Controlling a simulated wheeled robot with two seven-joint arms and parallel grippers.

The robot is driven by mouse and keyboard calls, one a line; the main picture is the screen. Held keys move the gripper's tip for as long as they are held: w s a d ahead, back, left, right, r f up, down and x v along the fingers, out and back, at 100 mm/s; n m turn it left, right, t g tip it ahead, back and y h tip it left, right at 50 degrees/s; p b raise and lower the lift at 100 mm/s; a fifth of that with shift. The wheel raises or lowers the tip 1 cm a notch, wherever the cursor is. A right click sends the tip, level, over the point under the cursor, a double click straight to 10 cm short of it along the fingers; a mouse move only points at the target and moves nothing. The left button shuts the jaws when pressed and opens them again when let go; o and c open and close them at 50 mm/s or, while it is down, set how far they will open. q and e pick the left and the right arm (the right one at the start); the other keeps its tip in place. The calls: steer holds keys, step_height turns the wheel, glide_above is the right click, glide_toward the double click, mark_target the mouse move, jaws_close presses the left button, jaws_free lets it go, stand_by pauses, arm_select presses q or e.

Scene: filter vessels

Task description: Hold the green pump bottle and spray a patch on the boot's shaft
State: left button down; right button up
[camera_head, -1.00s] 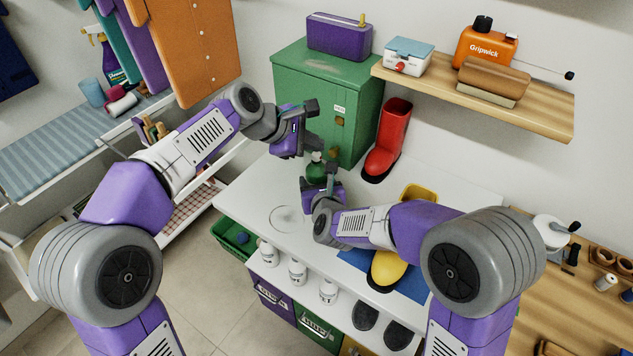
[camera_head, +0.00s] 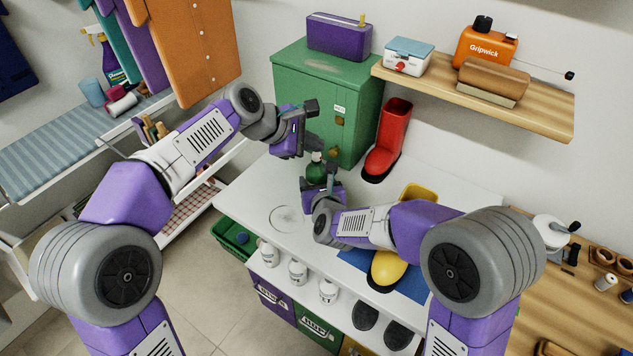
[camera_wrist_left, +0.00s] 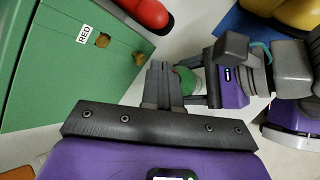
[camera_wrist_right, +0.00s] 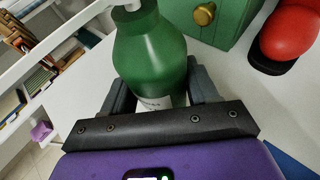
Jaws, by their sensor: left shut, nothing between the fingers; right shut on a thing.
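The green pump bottle (camera_head: 316,170) stands upright near the front of the green cabinet. My right gripper (camera_head: 322,182) is shut around its body; the right wrist view shows the bottle (camera_wrist_right: 152,55) between the fingers, with a white label and its top cut off. My left gripper (camera_head: 312,143) is shut and empty, just above and behind the bottle; the left wrist view shows its closed fingers (camera_wrist_left: 161,85) beside the bottle (camera_wrist_left: 188,80). A red boot (camera_head: 392,130) stands upright right of the cabinet. A yellow boot (camera_head: 388,268) is partly hidden by my right arm.
The green cabinet (camera_head: 300,90) closely bounds my left gripper. A wooden shelf (camera_head: 540,110) overhangs the table at right. The white table (camera_head: 255,195) is bare at its left, apart from a ring outline. A blue mat (camera_head: 410,287) lies under the yellow boot.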

mark_target(313, 156)
arm_select(q)
steer(key=shift+r, duration=0.1)
steer(key=shift+r, duration=2.9)
stand_by(0.3)
steer(key=shift+f, duration=3)
steer(key=shift+f, duration=0.1)
